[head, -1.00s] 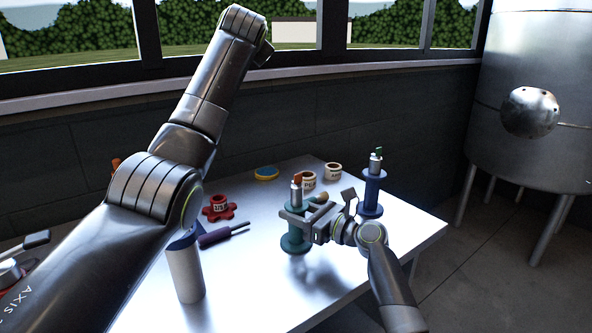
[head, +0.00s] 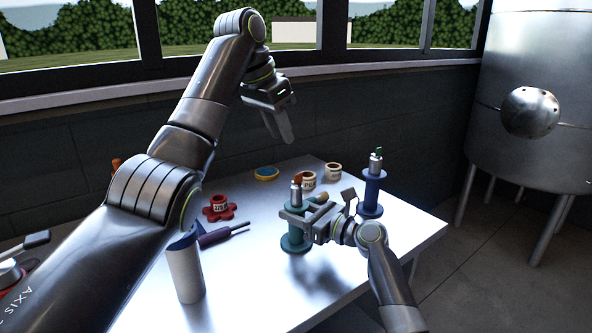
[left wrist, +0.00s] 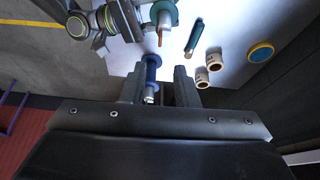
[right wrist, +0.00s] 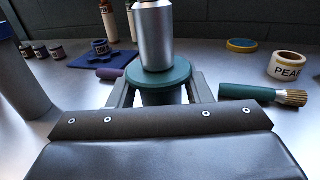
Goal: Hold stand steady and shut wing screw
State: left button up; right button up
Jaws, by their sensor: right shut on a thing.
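A teal stand (head: 293,243) with a silver cylinder (right wrist: 152,35) and an orange wing screw (head: 297,179) on top stands upright on the table. My right gripper (head: 296,225) is shut around the teal stand below its upper flange; the stand (right wrist: 165,75) sits between the fingers in the right wrist view. A blue stand (head: 371,196) with a green wing screw (head: 379,150) stands to its right. My left gripper (head: 280,132) is open and empty, high above the table's back edge, pointing down. In the left wrist view the blue stand (left wrist: 152,62) shows far beyond its fingers.
On the table (head: 345,275) are two cream tape rolls (head: 333,171), a yellow-blue disc (head: 266,173), a red knob-shaped piece (head: 219,208), a purple-handled tool (head: 215,236) and a brush (right wrist: 250,92). A grey-white cylinder (head: 185,275) stands front left. A steel tank (head: 520,60) is at right.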

aim_at(298, 174)
pick_arm(q)
jog(key=x, duration=1.1)
jog(key=shift+d+f, duration=0.1)
jog(key=shift+f, duration=0.05)
grip_shut()
